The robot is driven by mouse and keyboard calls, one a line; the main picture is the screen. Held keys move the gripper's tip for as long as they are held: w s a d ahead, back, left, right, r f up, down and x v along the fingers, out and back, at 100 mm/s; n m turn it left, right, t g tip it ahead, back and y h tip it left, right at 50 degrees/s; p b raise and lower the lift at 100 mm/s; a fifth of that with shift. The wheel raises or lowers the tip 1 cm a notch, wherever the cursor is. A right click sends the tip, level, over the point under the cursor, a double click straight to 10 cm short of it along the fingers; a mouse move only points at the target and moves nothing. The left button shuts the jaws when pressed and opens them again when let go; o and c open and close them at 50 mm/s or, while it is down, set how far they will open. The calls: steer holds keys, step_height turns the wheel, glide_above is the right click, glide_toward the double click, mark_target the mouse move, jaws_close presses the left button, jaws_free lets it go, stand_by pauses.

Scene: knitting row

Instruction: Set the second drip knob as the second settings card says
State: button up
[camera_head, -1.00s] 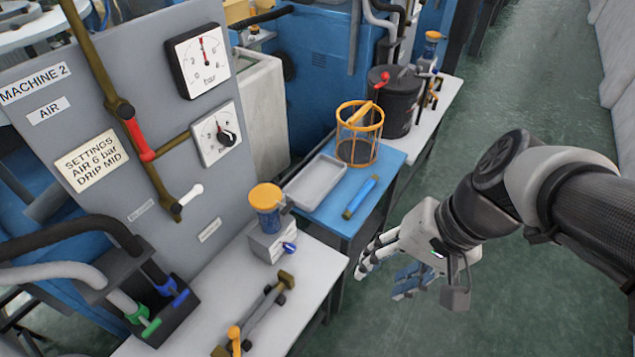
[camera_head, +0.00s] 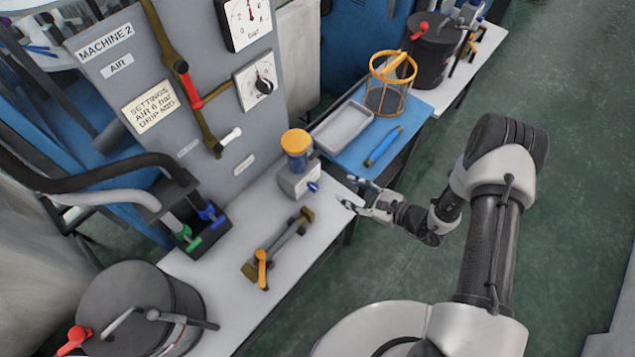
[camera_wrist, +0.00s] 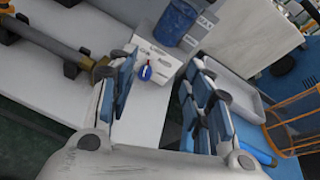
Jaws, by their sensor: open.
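The settings card (camera_head: 151,104) on the grey panel under "MACHINE 2" reads "SETTINGS AIR 6 bar DRIP MID". The drip knob (camera_head: 313,187) is small and blue, on the front of a light grey block (camera_head: 292,184) below a blue cup with an orange cap (camera_head: 296,139). In the wrist view the knob (camera_wrist: 146,73) shows blue with a red spot, on the pale block, between my fingers in the picture. I cannot read its setting. My gripper (camera_head: 351,191) is open and empty, a little right of the knob and apart from it; its fingers also show in the wrist view (camera_wrist: 157,83).
A bar with an orange lever (camera_head: 262,268) lies on the white bench in front of the block. A grey tray (camera_head: 342,128), a blue tube (camera_head: 383,147) and an orange wire basket (camera_head: 388,92) stand on the blue table behind. The floor at right is clear.

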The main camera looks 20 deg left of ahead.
step_height(320, 180, down, 8)
steer(key=s+d+m+t+h+p, duration=0.1)
steer(key=s+d+m+t, duration=0.1)
steer(key=m, duration=0.1)
steer(key=b, duration=0.4)
glide_toward(316, 189)
steer(key=x, duration=0.9)
steer(key=shift+a+f, duration=0.1)
steer(key=shift+a, duration=0.1)
steer(key=shift+c, duration=0.5)
steer(key=shift+w, duration=0.1)
steer(key=c, duration=1)
